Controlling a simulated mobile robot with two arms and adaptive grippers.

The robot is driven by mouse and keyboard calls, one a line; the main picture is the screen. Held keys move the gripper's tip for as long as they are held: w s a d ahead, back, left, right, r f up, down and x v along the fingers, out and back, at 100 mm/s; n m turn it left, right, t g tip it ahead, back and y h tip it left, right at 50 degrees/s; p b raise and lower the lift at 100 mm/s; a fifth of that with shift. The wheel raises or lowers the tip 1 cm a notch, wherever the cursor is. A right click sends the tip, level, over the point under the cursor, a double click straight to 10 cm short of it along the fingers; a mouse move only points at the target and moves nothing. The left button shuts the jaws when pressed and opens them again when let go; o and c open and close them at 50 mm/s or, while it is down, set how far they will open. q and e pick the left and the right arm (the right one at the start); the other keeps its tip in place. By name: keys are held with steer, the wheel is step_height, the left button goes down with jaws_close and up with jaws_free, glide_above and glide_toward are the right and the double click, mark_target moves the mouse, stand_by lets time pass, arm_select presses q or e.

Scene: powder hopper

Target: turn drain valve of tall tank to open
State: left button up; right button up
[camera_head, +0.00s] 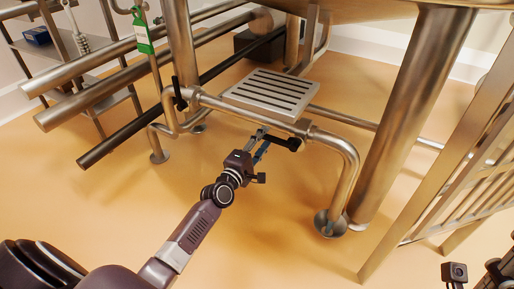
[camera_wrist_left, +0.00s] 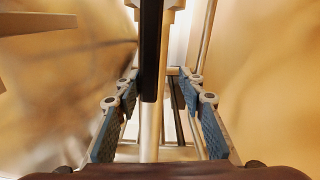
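The drain valve's black lever (camera_head: 283,142) sits on the steel drain pipe (camera_head: 342,150), near the bend, and points left toward my left gripper. My left gripper (camera_head: 262,145) is open at the lever, low beneath the metal grate. In the left wrist view the black lever (camera_wrist_left: 151,55) comes down from the top between the two blue-padded fingers (camera_wrist_left: 160,120), nearer the left one. A gap shows on both sides of it, and I cannot tell how deep it reaches. Part of my right wrist (camera_head: 455,272) shows at the lower right corner; its fingers are not visible.
A slotted metal step (camera_head: 270,92) lies just above the drain pipe. A thick steel leg (camera_head: 415,110) and a railing (camera_head: 450,160) stand at right. Another black handle (camera_head: 178,95) and several pipes are at left. A floor drain (camera_head: 330,223) sits under the pipe's end. The front floor is clear.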

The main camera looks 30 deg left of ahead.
arm_select(q)
steer(key=s, duration=1.1)
steer(key=shift+s, duration=0.35)
steer(key=shift+a, duration=0.1)
